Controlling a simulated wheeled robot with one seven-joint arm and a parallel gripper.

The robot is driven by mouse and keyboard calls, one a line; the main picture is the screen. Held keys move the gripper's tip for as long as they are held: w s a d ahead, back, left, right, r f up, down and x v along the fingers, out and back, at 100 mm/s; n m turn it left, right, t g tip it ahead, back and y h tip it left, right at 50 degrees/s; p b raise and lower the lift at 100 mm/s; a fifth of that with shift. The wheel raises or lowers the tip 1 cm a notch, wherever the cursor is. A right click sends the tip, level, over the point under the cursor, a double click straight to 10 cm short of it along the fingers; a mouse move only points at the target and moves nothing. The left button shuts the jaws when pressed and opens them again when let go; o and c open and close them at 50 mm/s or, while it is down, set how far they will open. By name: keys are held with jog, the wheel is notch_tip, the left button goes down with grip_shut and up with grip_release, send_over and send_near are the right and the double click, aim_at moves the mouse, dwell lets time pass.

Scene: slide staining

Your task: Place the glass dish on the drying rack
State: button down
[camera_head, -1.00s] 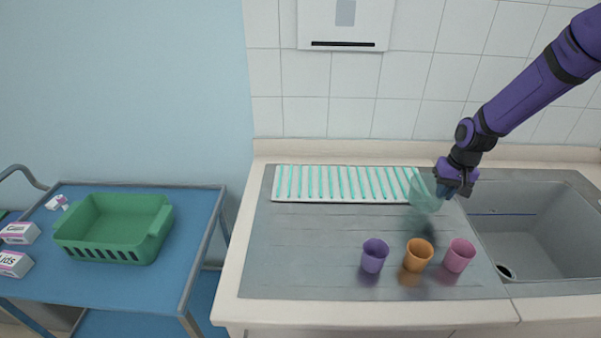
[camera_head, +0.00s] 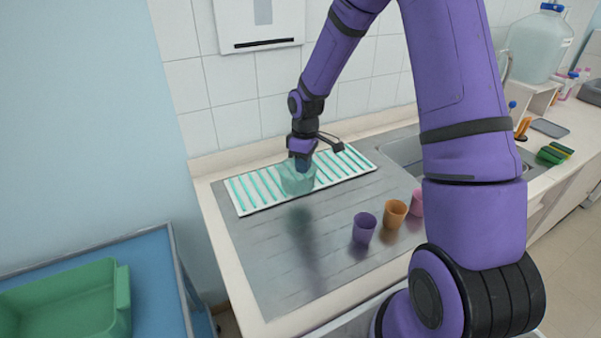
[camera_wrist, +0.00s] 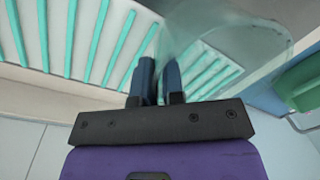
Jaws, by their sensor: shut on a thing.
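The glass dish (camera_head: 295,182) is clear with a pale green tint. My gripper (camera_head: 302,160) is shut on its rim and holds it over the middle of the drying rack. The drying rack (camera_head: 246,207) is a white tray with several teal slats, lying along the wall at the back of the steel drainboard. In the wrist view my gripper (camera_wrist: 160,85) has its two blue fingers close together with the glass dish (camera_wrist: 225,35) between them, and the rack's slats (camera_wrist: 85,40) show below. I cannot tell whether the dish touches the slats.
Purple (camera_head: 364,228), orange (camera_head: 395,214) and pink (camera_head: 416,203) cups stand on the drainboard (camera_head: 290,260) to the right of the dish. A green basket (camera_head: 70,300) is on the blue trolley at left. The sink (camera_head: 405,150) is right of the rack.

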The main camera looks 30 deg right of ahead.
jog(key=s+n, duration=0.1)
jog(key=n, duration=0.1)
jog(key=s+d+r+n, duration=0.1)
jog(key=n, duration=0.1)
jog(key=shift+d+r, duration=0.15)
send_over(266, 175)
jog(key=shift+w+f+n, duration=0.1)
jog(key=shift+f+n, duration=0.2)
jog(key=shift+f, duration=2.2)
jog(key=shift+f, duration=0.15)
jog(key=c, duration=1.5)
grip_release()
jog(key=shift+o, duration=1.4)
notch_tip(266, 175, up, 12)
jog(key=w, duration=0.1)
jog(key=shift+d+r, duration=0.2)
jog(key=shift+d, duration=0.1)
